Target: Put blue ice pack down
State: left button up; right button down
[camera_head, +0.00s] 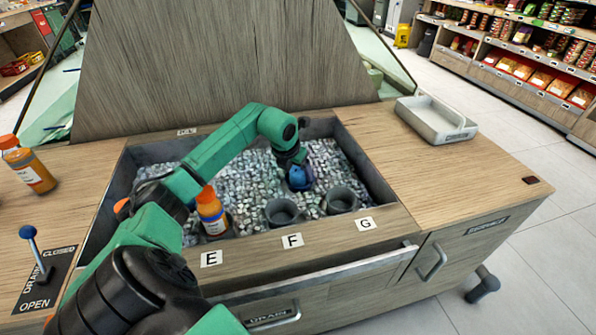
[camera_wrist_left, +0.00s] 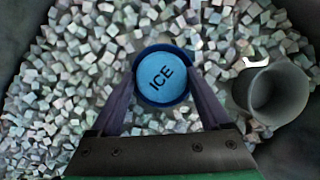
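The blue ice pack (camera_wrist_left: 162,77) is round and labelled ICE. It sits between the two fingers of my left gripper (camera_wrist_left: 162,88), which are closed against its sides. In the head view the blue ice pack (camera_head: 300,177) is at the end of my left arm, over the ice bin (camera_head: 375,172). My left gripper (camera_head: 296,164) points down there. White ice cubes lie beneath and around the pack; I cannot tell whether it touches them. My right gripper is not in view.
An orange juice bottle (camera_head: 211,212) stands in the bin by label E. Empty dark cups stand by F (camera_head: 282,212) and G (camera_head: 341,200). A grey tray (camera_head: 435,119) is on the right counter. Another bottle (camera_head: 28,165) and a blue-knobbed lever (camera_head: 33,247) are at left.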

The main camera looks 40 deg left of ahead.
pick_arm(q)
jog(key=shift+s+d+f, duration=0.25)
jog(key=shift+d+f, duration=0.05)
jog(key=shift+f, duration=0.2)
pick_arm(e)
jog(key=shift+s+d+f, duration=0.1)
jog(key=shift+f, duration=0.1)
pick_arm(q)
jog(key=shift+r, duration=0.15)
jog(key=shift+a+r+p, duration=0.2)
jog(key=shift+r+p, duration=0.35)
jog(key=shift+r, duration=0.6)
jog(key=v, duration=1)
jog(key=shift+r, duration=0.45)
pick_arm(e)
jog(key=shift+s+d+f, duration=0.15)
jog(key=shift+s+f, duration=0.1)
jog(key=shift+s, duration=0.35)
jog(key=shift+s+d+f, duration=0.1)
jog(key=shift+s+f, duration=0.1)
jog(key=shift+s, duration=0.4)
pick_arm(q)
jog(key=shift+d, duration=0.1)
